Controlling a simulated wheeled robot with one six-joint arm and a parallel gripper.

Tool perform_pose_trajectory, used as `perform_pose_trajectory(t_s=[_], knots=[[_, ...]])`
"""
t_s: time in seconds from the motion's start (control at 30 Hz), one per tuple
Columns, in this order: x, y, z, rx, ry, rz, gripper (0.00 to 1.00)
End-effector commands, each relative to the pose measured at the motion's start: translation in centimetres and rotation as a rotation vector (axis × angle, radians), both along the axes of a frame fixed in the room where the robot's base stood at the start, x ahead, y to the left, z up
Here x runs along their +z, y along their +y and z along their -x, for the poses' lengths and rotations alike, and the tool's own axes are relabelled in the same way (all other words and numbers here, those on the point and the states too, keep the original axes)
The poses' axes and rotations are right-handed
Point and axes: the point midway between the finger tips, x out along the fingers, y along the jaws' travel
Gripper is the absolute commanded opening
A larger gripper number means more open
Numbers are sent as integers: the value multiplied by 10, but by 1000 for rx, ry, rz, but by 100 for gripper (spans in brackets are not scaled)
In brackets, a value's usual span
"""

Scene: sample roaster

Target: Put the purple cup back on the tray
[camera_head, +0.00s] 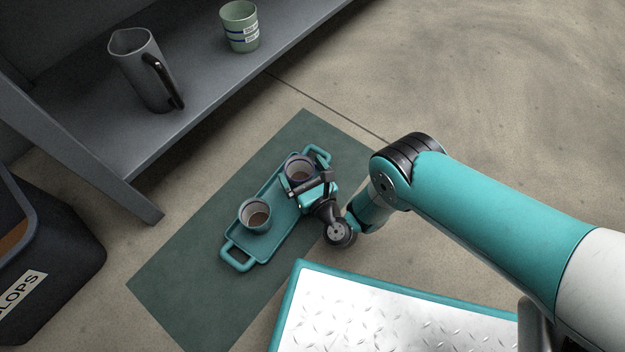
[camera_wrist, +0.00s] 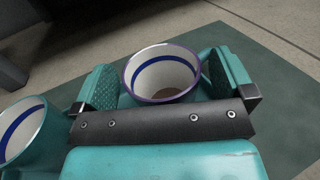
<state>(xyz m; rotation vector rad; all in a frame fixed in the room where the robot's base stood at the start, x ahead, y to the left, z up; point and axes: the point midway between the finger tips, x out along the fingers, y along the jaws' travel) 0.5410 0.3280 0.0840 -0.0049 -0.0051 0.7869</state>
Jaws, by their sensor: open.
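The purple-rimmed cup (camera_wrist: 160,75) is white inside with a blue band and some brown at the bottom. It stands upright between my fingers, and it shows in the head view (camera_head: 297,165) at the far end of the teal tray (camera_head: 262,245). It appears to rest on the tray, though my gripper hides its base. My gripper (camera_head: 312,186) is open around the cup, a finger on each side; in the wrist view a narrow gap shows beside the cup. A teal-rimmed cup (camera_head: 254,216) with brown contents stands on the tray's near end.
The tray lies on a green mat (camera_head: 190,275) on the floor. A grey shelf (camera_head: 205,100) at upper left holds a grey jug (camera_head: 140,70) and a green cup (camera_head: 239,27). A dark slops bin (camera_head: 60,240) stands at left. Floor at upper right is clear.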

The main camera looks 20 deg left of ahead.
Motion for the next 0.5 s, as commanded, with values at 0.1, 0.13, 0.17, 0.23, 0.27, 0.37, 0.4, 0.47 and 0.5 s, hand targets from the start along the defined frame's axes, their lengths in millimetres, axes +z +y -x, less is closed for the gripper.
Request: perform_pose_trajectory(t_s=[0.1, 0.13, 0.17, 0.23, 0.27, 0.37, 0.4, 0.47, 0.5], knots=[[10, -9, 9, 1, 1, 2, 100], [10, -11, 11, 1, 1, 1, 100], [9, -14, 14, 1, 2, 2, 100], [9, -19, 20, 0, 1, 1, 100], [8, -22, 22, 1, 2, 2, 100], [7, -30, 30, 0, 1, 1, 100], [6, -32, 33, 0, 1, 1, 100], [5, -36, 36, 0, 1, 1, 100], [5, -38, 38, 0, 0, 0, 100]])
